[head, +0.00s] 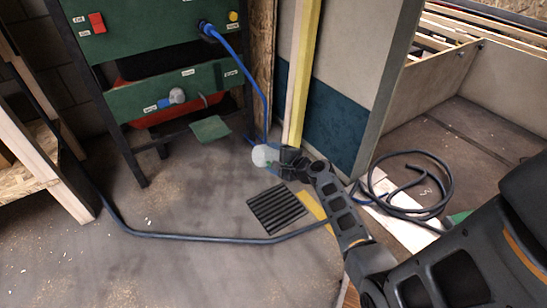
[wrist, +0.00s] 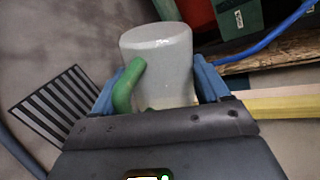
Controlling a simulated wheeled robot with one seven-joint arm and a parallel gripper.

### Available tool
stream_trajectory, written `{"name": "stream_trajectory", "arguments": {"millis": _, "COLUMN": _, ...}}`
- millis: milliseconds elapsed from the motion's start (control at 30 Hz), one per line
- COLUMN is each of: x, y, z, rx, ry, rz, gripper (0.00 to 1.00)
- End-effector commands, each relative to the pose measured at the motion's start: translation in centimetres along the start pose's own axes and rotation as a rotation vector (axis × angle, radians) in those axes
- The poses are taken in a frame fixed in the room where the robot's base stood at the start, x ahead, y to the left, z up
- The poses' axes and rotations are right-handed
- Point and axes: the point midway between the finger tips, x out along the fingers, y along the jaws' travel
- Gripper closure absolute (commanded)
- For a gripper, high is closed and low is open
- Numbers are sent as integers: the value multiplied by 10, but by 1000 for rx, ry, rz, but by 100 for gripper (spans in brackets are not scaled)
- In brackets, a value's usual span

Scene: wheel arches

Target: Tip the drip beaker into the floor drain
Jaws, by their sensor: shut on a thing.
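The drip beaker (head: 263,156) is a pale, cloudy cup. My gripper (head: 281,160) is shut on it, and it sits off the floor at the end of my arm. In the wrist view the beaker (wrist: 160,58) stands between the two blue fingers, its green handle (wrist: 125,88) on the near left side. What is inside it cannot be seen. The floor drain (head: 276,209) is a dark slatted grate, below the beaker in the head view. In the wrist view the drain (wrist: 50,105) lies left of the beaker, apart from it.
A green-panelled machine (head: 150,100) stands behind on the left. A blue hose (head: 255,75) drops from it, and a dark hose (head: 190,236) crosses the floor in front of the drain. A coiled hose (head: 410,190) lies right. A yellow post (head: 304,75) stands just behind my gripper.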

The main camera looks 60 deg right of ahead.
Motion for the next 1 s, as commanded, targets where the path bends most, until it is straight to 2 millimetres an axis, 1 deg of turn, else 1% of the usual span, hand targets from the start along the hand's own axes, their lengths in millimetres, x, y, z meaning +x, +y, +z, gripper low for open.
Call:
{"name": "stream_trajectory", "arguments": {"millis": 67, "x": 0, "y": 2, "z": 3, "rx": -5, "ry": -3, "rz": 2, "gripper": 62}}
{"name": "stream_trajectory", "arguments": {"millis": 133, "x": -1, "y": 6, "z": 12, "rx": -20, "ry": -10, "rz": 7, "gripper": 62}}
{"name": "stream_trajectory", "arguments": {"millis": 167, "x": -2, "y": 9, "z": 18, "rx": -30, "ry": -15, "rz": 10, "gripper": 62}}
{"name": "stream_trajectory", "arguments": {"millis": 267, "x": -5, "y": 21, "z": 46, "rx": -82, "ry": -35, "rz": 22, "gripper": 62}}
{"name": "stream_trajectory", "arguments": {"millis": 367, "x": -11, "y": 36, "z": 85, "rx": -158, "ry": -61, "rz": 36, "gripper": 62}}
{"name": "stream_trajectory", "arguments": {"millis": 400, "x": -14, "y": 42, "z": 102, "rx": -193, "ry": -70, "rz": 40, "gripper": 62}}
{"name": "stream_trajectory", "arguments": {"millis": 467, "x": -20, "y": 50, "z": 128, "rx": -245, "ry": -84, "rz": 45, "gripper": 62}}
{"name": "stream_trajectory", "arguments": {"millis": 500, "x": -23, "y": 54, "z": 144, "rx": -282, "ry": -90, "rz": 47, "gripper": 62}}
{"name": "stream_trajectory", "arguments": {"millis": 700, "x": -46, "y": 71, "z": 228, "rx": -477, "ry": -111, "rz": 44, "gripper": 62}}
{"name": "stream_trajectory", "arguments": {"millis": 833, "x": -60, "y": 75, "z": 271, "rx": -606, "ry": -105, "rz": 30, "gripper": 62}}
{"name": "stream_trajectory", "arguments": {"millis": 900, "x": -67, "y": 75, "z": 288, "rx": -676, "ry": -94, "rz": 22, "gripper": 62}}
{"name": "stream_trajectory", "arguments": {"millis": 1000, "x": -74, "y": 74, "z": 307, "rx": -771, "ry": -73, "rz": 7, "gripper": 62}}
